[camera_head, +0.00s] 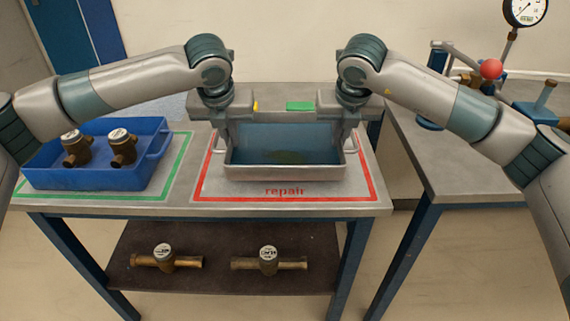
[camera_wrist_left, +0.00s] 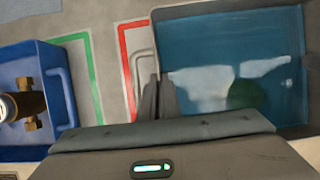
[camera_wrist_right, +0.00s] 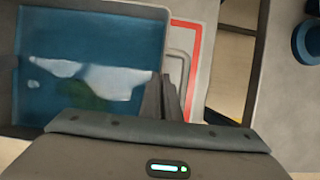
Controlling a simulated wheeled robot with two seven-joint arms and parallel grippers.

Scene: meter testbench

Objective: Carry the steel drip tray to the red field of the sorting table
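The steel drip tray (camera_head: 285,172) is a shallow rectangular pan with blue-looking liquid or reflection inside. It is within the red field (camera_head: 218,196) marked "repair" on the sorting table (camera_head: 378,200). It looks level; I cannot tell whether it rests on the surface or is slightly above it. My left gripper (camera_head: 222,139) is at the tray's left handle (camera_wrist_left: 135,68), with its fingers close together on it. My right gripper (camera_head: 348,139) is at the right handle (camera_wrist_right: 187,68) in the same way. The fingertips are partly hidden by the handles and tray wall.
A blue bin (camera_head: 95,179) with brass meters stands in the green field (camera_head: 180,150) on the left. More meters (camera_head: 268,262) lie on the lower shelf. A second bench (camera_head: 455,170) with a gauge stands right, across a gap.

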